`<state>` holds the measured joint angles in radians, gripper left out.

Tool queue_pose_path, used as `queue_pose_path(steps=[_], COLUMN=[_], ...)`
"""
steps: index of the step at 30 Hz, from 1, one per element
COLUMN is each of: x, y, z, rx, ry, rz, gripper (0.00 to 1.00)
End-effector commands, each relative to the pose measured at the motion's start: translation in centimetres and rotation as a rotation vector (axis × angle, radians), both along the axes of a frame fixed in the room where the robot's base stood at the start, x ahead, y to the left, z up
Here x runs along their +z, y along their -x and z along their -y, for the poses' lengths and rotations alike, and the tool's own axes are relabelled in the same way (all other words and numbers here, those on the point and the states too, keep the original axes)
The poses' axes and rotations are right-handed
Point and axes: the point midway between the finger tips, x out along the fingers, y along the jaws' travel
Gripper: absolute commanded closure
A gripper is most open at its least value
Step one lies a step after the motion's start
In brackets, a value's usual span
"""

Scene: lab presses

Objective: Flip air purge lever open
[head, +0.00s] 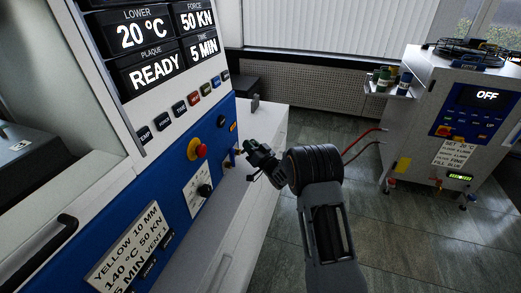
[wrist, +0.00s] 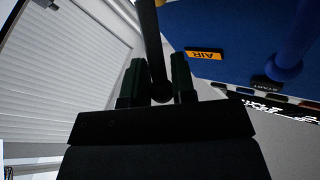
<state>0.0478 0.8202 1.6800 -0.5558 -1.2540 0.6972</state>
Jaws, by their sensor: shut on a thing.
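The air purge lever (wrist: 153,45) is a dark rod that runs down from the top of the wrist view to a rounded end between my fingers. My gripper (wrist: 160,85) is shut on it near that end, one finger on each side. An orange AIR label (wrist: 205,54) sits on the blue panel to the right of the lever. In the head view my gripper (head: 252,153) is beside the press's blue front panel, just right of the small orange label (head: 233,127). The lever is too small and too covered there to make out its angle.
A red stop button (head: 197,149) on a yellow base and a black knob (head: 205,190) are left of my gripper on the panel. The grey ledge (head: 215,235) lies below. Another machine (head: 455,110) stands at the right, with open floor (head: 400,245) before it.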

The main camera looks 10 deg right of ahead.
Motion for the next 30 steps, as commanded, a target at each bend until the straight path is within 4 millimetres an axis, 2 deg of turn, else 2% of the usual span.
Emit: queue_pose_path(steps=[8, 9, 14, 23, 26, 30], x=[-0.1, -0.1, -0.1, -0.1, -0.4, -1.0], y=[0.1, 0.1, 0.1, 0.3, 1.1, 3.3], z=[-0.2, -0.2, -0.1, 0.2, 0.8, 1.9], rx=[0.005, 0.005, 0.003, 0.0, -0.002, -0.002], ry=[-0.003, -0.003, -0.002, -0.002, -0.001, -0.002], rz=[-0.003, -0.003, -0.003, -0.001, -0.003, -0.002], gripper=[1.0, 0.75, 0.6, 0.6, 0.6, 0.6])
